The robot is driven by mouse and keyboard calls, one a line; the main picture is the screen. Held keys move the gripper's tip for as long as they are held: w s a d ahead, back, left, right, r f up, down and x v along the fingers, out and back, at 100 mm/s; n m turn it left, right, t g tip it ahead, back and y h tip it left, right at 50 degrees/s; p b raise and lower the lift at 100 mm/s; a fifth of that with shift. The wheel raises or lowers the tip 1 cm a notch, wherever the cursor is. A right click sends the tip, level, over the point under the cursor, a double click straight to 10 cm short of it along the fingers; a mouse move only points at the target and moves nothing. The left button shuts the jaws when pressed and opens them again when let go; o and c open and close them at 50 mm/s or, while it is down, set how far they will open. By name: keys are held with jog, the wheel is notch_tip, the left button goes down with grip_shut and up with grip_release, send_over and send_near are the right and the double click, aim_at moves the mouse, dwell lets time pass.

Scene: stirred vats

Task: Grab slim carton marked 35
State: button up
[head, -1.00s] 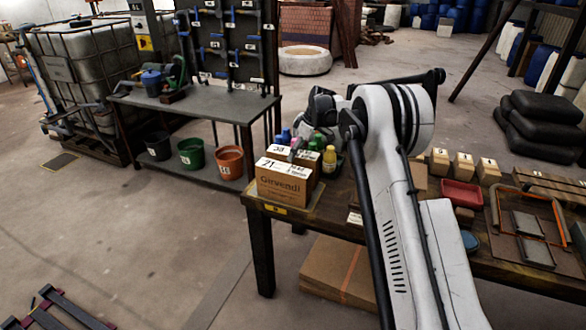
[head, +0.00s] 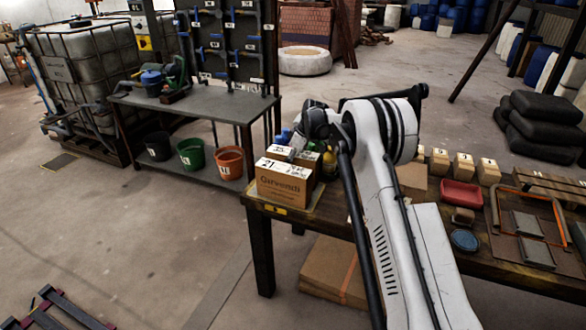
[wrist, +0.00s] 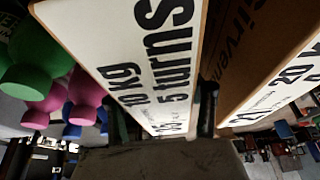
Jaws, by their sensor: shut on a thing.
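In the wrist view my gripper (wrist: 163,122) is shut on a slim carton (wrist: 150,50), with one dark finger on each side of it. Its white label reads "10 kg" and "5 turns"; I cannot read its number there. In the head view, small white-topped cartons stand behind a brown Girvendi carton (head: 284,188) at the table's left end. One of them (head: 281,151) has a number that looks like 35, but it is too small to be sure. My gripper's fingers are hidden in the head view.
The Girvendi carton (wrist: 262,50) stands close on the right in the wrist view. Green (wrist: 35,60), pink (wrist: 72,95) and blue bottles crowd the left. A red tray (head: 461,194), a blue round dish (head: 464,240) and small boxes lie further right on the table.

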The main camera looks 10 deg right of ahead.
grip_shut()
jog(key=shift+r, duration=0.15)
